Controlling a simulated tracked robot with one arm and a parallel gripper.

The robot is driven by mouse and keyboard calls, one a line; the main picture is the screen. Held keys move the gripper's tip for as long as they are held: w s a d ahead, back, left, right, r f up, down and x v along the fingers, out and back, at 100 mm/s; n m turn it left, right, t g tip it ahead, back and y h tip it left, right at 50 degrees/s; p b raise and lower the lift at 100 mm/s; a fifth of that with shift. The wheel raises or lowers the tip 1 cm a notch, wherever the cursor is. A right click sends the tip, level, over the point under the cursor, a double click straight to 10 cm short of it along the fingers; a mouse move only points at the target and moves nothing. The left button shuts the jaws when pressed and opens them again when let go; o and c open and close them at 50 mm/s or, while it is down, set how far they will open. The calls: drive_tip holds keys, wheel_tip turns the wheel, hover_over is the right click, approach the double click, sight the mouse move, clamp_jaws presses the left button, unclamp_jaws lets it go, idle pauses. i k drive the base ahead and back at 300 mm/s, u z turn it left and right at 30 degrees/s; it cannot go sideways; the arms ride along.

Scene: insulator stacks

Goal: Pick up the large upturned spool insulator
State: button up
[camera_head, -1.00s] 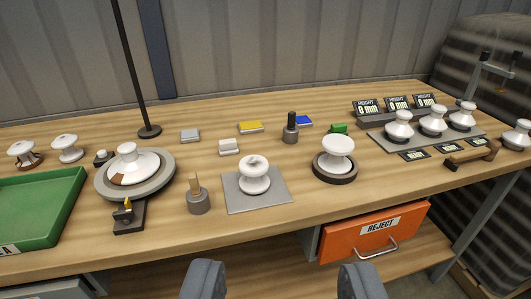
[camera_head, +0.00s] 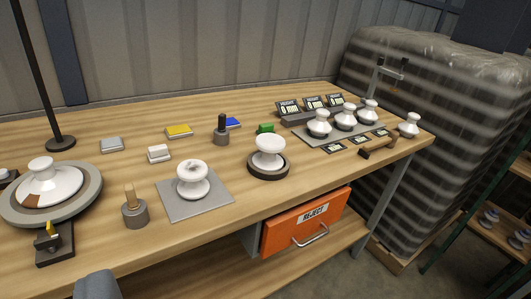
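A white spool insulator (camera_head: 270,150) with a broad top stands in a dark round base (camera_head: 269,166) near the middle of the bench; it looks the likeliest large upturned one. Another white spool insulator (camera_head: 193,179) stands on a grey square plate (camera_head: 217,206) to its left. A third white insulator (camera_head: 45,183) with a brown patch sits on a round grey turntable (camera_head: 92,194) at the far left. Only one finger of my gripper (camera_head: 97,286) shows, at the bottom left edge, apart from all insulators. Its other finger is out of frame, so its opening is hidden.
An orange REJECT drawer (camera_head: 305,226) hangs under the bench front. Holders with a wooden peg (camera_head: 134,209) and a black peg (camera_head: 221,131) stand near the insulators. Height displays (camera_head: 313,103) and several more insulators occupy the right end. Wrapped pallets (camera_head: 425,140) stand beyond.

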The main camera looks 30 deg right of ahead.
sight(270, 144)
drive_tip(key=u, duration=0.05)
drive_tip(key=i, duration=1)
drive_tip(key=z, duration=0.1)
